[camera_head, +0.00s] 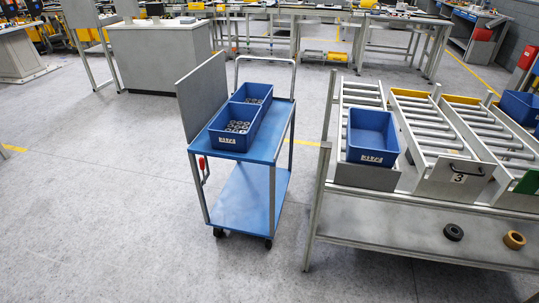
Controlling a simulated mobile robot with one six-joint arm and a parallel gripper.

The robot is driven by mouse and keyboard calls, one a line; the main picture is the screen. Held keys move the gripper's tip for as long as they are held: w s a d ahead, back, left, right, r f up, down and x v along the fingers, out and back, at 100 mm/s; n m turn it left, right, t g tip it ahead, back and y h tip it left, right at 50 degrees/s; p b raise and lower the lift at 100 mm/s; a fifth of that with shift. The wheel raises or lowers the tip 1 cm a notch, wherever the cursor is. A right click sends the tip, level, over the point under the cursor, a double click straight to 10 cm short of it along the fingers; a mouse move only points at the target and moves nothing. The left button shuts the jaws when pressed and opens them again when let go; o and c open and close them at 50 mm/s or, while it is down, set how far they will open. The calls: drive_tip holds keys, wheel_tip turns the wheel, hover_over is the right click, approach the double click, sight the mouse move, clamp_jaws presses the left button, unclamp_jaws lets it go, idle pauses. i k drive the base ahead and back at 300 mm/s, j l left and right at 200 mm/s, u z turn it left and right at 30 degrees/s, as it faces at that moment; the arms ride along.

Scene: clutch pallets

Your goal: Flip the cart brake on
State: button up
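The cart (243,202) stands in the middle of the view, with a blue top shelf, a blue lower shelf and grey posts. A small lever with a red end (202,164) hangs on the cart's front left post; it looks like the brake, and I cannot tell its setting. Two blue bins (232,141) with grey ring-shaped parts sit on the top shelf. A grey panel stands along the cart's left side, and a push handle (266,58) rises at its back. Dark casters (219,232) touch the floor. My gripper is not in view.
A roller rack (327,220) stands close to the cart's right, holding a blue bin (372,137) and, on its lower shelf, a black roll (453,232) and a tan roll (514,240). Workbenches line the back. The floor (100,210) left and front of the cart is clear.

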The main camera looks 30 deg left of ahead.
sight(201, 162)
drive_tip(key=u, duration=1.85)
drive_tip(key=i+l, duration=0.55)
drive_tip(key=i, duration=0.2)
drive_tip(key=i+l, duration=0.6)
drive_tip(key=i, duration=0.15)
